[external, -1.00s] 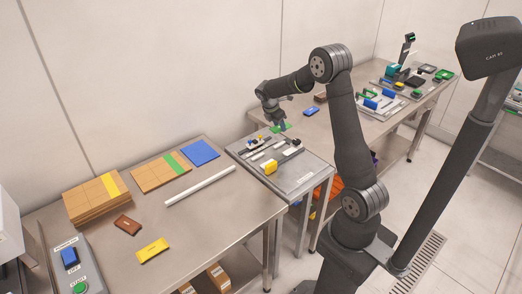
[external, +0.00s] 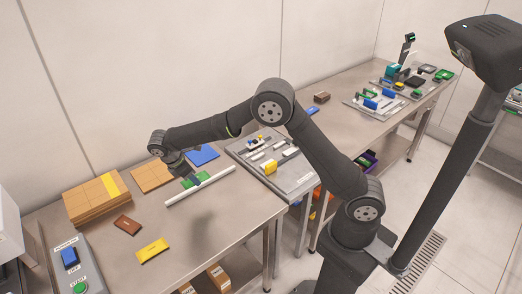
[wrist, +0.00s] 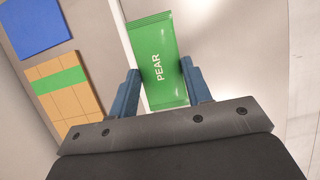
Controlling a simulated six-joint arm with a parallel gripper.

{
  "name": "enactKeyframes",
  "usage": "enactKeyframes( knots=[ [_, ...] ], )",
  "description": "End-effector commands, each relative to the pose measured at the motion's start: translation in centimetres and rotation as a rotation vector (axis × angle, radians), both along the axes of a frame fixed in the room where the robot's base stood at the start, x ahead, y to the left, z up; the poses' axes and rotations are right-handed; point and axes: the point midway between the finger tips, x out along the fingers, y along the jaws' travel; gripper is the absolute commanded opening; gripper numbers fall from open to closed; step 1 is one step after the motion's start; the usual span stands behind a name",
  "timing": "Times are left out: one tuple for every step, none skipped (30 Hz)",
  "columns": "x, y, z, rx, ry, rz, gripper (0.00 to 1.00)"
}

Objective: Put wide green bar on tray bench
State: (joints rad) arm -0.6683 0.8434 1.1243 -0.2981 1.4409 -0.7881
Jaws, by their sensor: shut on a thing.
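A wide green bar marked PEAR (wrist: 155,55) sits between the two blue fingers of my gripper (wrist: 160,82) in the wrist view, and the gripper is shut on it. In the external view my gripper (external: 193,180) holds the green bar (external: 187,184) above the near left steel bench (external: 215,215), close to a long white strip. The gap between bar and bench is hard to judge. This bench carries cardboard-coloured trays, one with a yellow band (external: 112,184) and one partly hidden by my arm (external: 148,177). A green-banded tray (wrist: 60,81) shows in the wrist view.
A blue panel (external: 203,154) lies behind my gripper. The white strip (external: 222,176) crosses the bench. A yellow bar (external: 153,250) and a brown bar (external: 127,224) lie in front. A lower grey stand (external: 285,185) with small parts adjoins on the right. The bench's front right is clear.

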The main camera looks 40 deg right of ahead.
Motion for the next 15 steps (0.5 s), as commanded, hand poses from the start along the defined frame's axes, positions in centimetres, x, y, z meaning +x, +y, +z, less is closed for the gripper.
enactKeyframes(
  knots=[
    [-1.5, 2.6, -0.1, -0.001, 0.001, 0.014, 0.22],
    [-2.3, 3.9, -0.1, -0.001, 0.0, 0.016, 0.22],
    [-3.5, 5.5, -0.1, 0.0, 0.0, 0.021, 0.22],
    [-4.4, 6.7, -0.2, 0.0, 0.001, 0.022, 0.22],
    [-5.2, 7.8, -0.2, 0.0, 0.001, 0.024, 0.22],
    [-6.3, 9.1, -0.2, 0.0, 0.0, 0.027, 0.22],
    [-7.1, 10.0, -0.2, -0.001, 0.0, 0.029, 0.22],
    [-7.9, 10.9, -0.2, -0.001, 0.0, 0.031, 0.22],
    [-8.7, 11.8, -0.2, -0.001, 0.0, 0.032, 0.22],
    [-9.4, 12.5, -0.2, 0.0, 0.0, 0.034, 0.22],
    [-9.9, 13.0, -0.2, 0.0, 0.0, 0.035, 0.22],
    [-10.6, 13.7, -0.2, 0.0, 0.0, 0.036, 0.22],
    [-10.9, 14.0, -0.3, 0.0, 0.0, 0.036, 0.22],
    [-11.2, 14.3, -0.3, 0.0, 0.0, 0.036, 0.22],
    [-11.6, 14.7, -0.3, -0.001, 0.0, 0.038, 0.22]
  ],
)
